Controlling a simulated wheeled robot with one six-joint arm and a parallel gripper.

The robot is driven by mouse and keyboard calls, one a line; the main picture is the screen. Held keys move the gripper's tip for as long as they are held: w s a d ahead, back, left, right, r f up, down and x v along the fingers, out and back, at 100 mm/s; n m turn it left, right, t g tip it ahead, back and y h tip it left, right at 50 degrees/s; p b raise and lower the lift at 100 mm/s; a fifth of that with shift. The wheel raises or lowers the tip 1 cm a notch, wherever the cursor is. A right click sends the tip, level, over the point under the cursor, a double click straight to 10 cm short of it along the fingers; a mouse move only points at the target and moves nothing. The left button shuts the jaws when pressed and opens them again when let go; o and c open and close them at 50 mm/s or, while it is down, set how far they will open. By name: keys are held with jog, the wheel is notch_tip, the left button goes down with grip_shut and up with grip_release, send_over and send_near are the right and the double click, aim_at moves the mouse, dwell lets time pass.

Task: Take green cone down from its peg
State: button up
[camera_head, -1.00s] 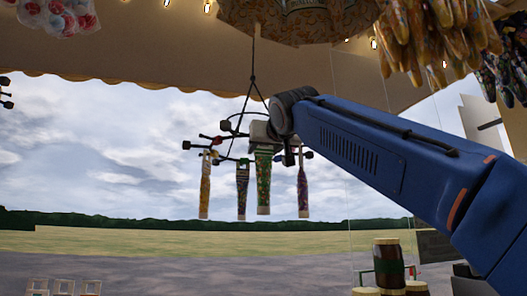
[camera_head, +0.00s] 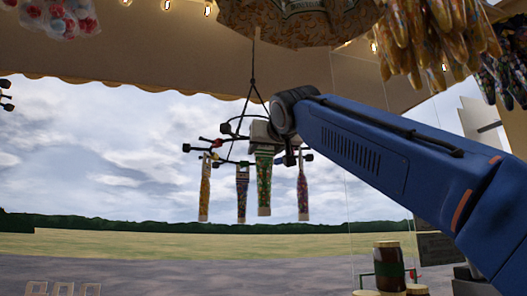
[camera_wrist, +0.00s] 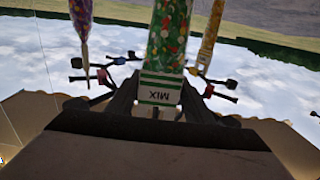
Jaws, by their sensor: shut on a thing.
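The green cone (camera_head: 264,185) is a clear tapering bag of mixed sweets with a green-and-white label at its top. It hangs upright from a dark hanging rack (camera_head: 222,140) in the head view. In the wrist view the green cone (camera_wrist: 166,40) is seen upside down, its "MIX" label facing the camera. My gripper (camera_wrist: 157,104) is shut on its label end, with a dark finger on each side. In the head view my wrist covers the rack just above the cone. I cannot tell whether its loop is still on the peg.
A yellow cone (camera_head: 204,190), a purple cone (camera_head: 242,195) and a pinkish cone (camera_head: 303,192) hang close beside the green one. Black-tipped rack arms stick out around my gripper. A patterned canopy (camera_head: 295,20) is above; a jar (camera_head: 389,268) stands below right. Open air lies below the cones.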

jog(key=shift+s+d, duration=0.1)
jog(key=shift+s, duration=0.5)
dwell(0.3)
jog(key=shift+v, duration=1.85)
